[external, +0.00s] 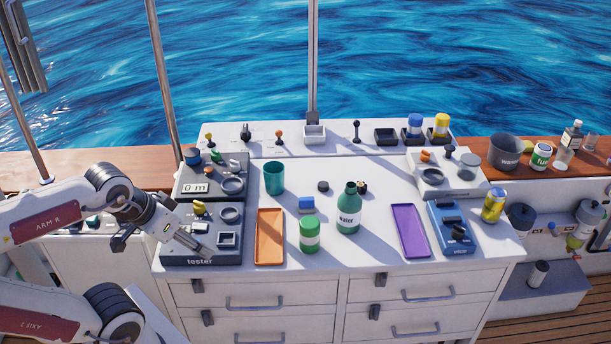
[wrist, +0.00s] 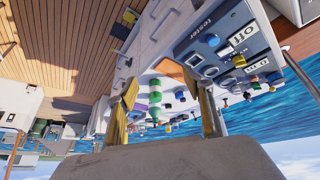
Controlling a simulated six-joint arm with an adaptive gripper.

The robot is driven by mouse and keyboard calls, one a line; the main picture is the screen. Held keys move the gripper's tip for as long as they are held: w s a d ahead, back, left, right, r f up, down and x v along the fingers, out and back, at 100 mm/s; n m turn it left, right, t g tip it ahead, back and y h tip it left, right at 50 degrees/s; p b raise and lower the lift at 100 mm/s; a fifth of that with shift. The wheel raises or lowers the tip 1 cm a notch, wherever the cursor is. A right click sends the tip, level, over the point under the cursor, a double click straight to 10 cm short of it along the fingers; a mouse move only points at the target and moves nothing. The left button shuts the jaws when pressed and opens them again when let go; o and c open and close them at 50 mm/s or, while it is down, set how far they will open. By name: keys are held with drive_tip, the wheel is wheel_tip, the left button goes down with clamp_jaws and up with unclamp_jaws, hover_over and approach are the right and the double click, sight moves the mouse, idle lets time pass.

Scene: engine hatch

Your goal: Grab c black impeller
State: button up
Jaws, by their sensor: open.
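A small black round piece (external: 323,186) lies on the white worktop, behind the blue block. A second small dark piece with tan marks (external: 362,187) lies to its right, partly behind the green water bottle. I cannot tell which of them is the black impeller, and no letter c is readable. My gripper (external: 188,240) is at the left, over the front of the tester box, well apart from both pieces. In the wrist view my gripper (wrist: 169,108) has its two yellowish fingers wide apart with nothing held between them.
The grey tester box (external: 190,256) is beside my gripper. An orange tray (external: 269,238), green jar (external: 309,235), water bottle (external: 348,212), teal cup (external: 274,178) and purple tray (external: 410,230) stand around the pieces. The worktop between the jar and the orange tray is narrow.

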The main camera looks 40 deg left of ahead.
drive_tip(key=w+d+r+n+t+h, duration=0.1)
drive_tip(key=w+d+r+n+h, duration=0.2)
drive_tip(key=w+d+r+n, duration=0.4)
drive_tip(key=w+d+r+n+t+h, duration=0.1)
drive_tip(key=w+d+r+n+h, duration=0.15)
drive_tip(key=w+r, duration=0.4)
drive_tip(key=n+t+h, duration=0.1)
drive_tip(key=n+t, duration=0.2)
drive_tip(key=n, duration=1.5)
hover_over(360, 188)
drive_tip(key=s+a, duration=0.2)
drive_tip(key=s, duration=0.3)
wheel_tip(360, 188, down, 21)
drive_tip(key=shift+n+g, duration=0.3)
drive_tip(key=shift+n, duration=0.25)
drive_tip(key=a+f, duration=0.1)
drive_tip(key=f, duration=0.2)
drive_tip(key=a+f, duration=0.1)
drive_tip(key=f, duration=0.2)
drive_tip(key=w+f, duration=0.1)
drive_tip(key=f, duration=0.3)
drive_tip(key=shift+a, duration=0.4)
